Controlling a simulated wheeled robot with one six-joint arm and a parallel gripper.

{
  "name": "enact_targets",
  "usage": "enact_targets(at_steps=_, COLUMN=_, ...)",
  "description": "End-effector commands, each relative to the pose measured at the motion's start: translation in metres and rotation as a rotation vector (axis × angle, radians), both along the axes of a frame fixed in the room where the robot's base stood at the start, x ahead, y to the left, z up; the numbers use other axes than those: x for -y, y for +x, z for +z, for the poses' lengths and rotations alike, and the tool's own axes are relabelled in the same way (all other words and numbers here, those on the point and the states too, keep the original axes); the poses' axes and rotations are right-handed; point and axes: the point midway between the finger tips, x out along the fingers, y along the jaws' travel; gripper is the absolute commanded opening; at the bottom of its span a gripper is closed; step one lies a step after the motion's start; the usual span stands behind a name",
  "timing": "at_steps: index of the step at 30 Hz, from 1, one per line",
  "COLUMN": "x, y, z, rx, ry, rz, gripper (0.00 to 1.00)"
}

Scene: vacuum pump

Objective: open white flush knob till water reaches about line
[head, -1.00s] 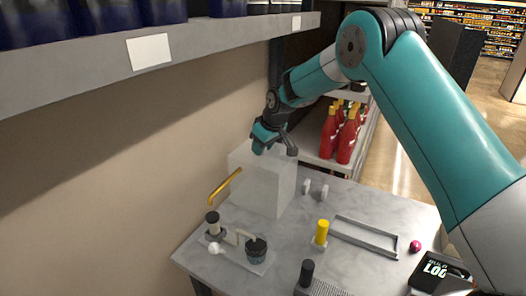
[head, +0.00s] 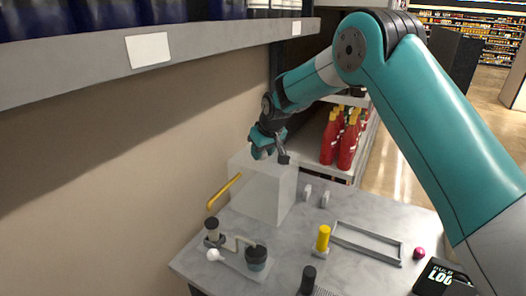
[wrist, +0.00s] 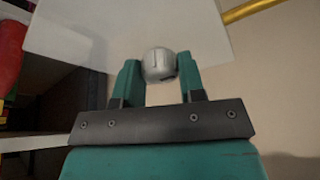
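The white flush knob (wrist: 159,64) is a small pale ball with a dark mark, at the top of the pale box-shaped tank (head: 262,195). In the wrist view it sits between the tips of my gripper (wrist: 161,78), with no clear gap on either side. In the head view my gripper (head: 268,150) is at the tank's top, and the knob is hidden there. The tank also shows in the wrist view (wrist: 90,30). I cannot make out a water level or a line on it.
A yellow pipe (head: 224,191) sticks out from the tank's left side. A pump board (head: 240,262) with a white ball stands in front. A yellow-topped post (head: 323,237), a grey frame (head: 368,242) and a black log book (head: 440,278) lie right. Red bottles (head: 347,143) stand behind.

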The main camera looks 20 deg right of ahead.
Motion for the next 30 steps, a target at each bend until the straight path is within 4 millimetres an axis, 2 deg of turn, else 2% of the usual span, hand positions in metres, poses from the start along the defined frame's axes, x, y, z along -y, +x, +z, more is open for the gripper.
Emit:
enact_targets(at_steps=1, x=0.0, y=0.0, z=0.0, rx=0.001, ry=0.0, rz=0.0, gripper=0.49)
enact_targets(at_steps=2, x=0.0, y=0.0, z=0.0, rx=0.001, ry=0.0, rz=0.0, gripper=0.56)
enact_targets(at_steps=3, x=0.0, y=0.0, z=0.0, rx=0.001, ry=0.0, rz=0.0, gripper=0.59)
enact_targets(at_steps=10, x=0.0, y=0.0, z=0.0, rx=0.001, ry=0.0, rz=0.001, gripper=0.59)
enact_targets(at_steps=14, x=0.001, y=-0.002, z=0.007, rx=0.003, ry=0.001, rz=0.001, gripper=0.59)
enact_targets(at_steps=20, x=0.006, y=-0.016, z=0.041, rx=0.006, ry=0.002, rz=0.001, gripper=0.59)
enact_targets(at_steps=30, x=0.016, y=-0.047, z=0.12, rx=0.006, ry=0.001, rz=0.0, gripper=0.59)
